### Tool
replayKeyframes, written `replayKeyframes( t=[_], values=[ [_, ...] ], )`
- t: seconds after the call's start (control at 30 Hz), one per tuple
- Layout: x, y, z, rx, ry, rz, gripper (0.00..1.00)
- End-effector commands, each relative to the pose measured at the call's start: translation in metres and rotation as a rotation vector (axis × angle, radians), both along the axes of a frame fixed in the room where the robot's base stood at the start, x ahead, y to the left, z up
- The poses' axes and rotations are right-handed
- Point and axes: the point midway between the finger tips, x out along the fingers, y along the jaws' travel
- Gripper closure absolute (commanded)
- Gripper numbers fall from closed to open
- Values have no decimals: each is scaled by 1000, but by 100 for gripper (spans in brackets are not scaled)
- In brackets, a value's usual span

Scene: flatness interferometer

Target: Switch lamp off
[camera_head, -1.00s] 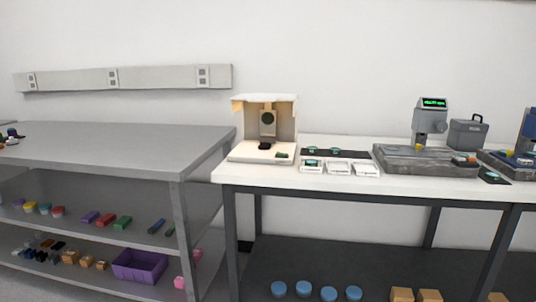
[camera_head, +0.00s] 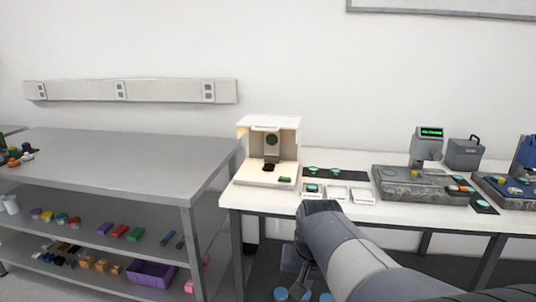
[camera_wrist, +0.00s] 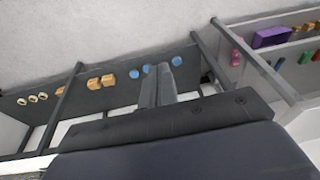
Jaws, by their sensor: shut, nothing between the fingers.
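An open-fronted box (camera_head: 252,174), the likely interferometer housing, stands at the left end of the white bench. Its inside is lit a pale warm colour, with a round dark-green disc (camera_head: 271,141) on the back part and a dark piece (camera_head: 268,167) below it. A small green-topped item lies at its front right. I cannot make out a lamp switch. My gripper (camera_head: 287,279) is below and in front of the bench edge, apart from the box. In the wrist view its two fingers (camera_wrist: 161,69) are together and empty, with the lower shelf behind them.
White trays (camera_head: 336,192) and a dark mat lie right of the box. A grey instrument with a green display (camera_head: 431,132) stands farther right. A grey shelf table (camera_head: 120,150) is at left, with a purple bin (camera_head: 152,273) low down. Blue round pieces sit under the bench.

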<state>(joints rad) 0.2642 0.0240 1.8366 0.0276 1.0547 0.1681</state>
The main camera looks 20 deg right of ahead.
Motion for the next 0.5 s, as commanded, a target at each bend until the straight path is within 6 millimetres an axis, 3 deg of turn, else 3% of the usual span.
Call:
replayKeyframes(
  t=[0.03, 0.2, 0.33, 0.5],
  values=[
    [12, -9, 38, -3, -13, -23, 100],
    [42, -34, 97, -8, -48, -88, 100],
    [56, -46, 123, -12, -65, -121, 100],
    [63, -53, 135, -14, -76, -138, 100]
  ],
)
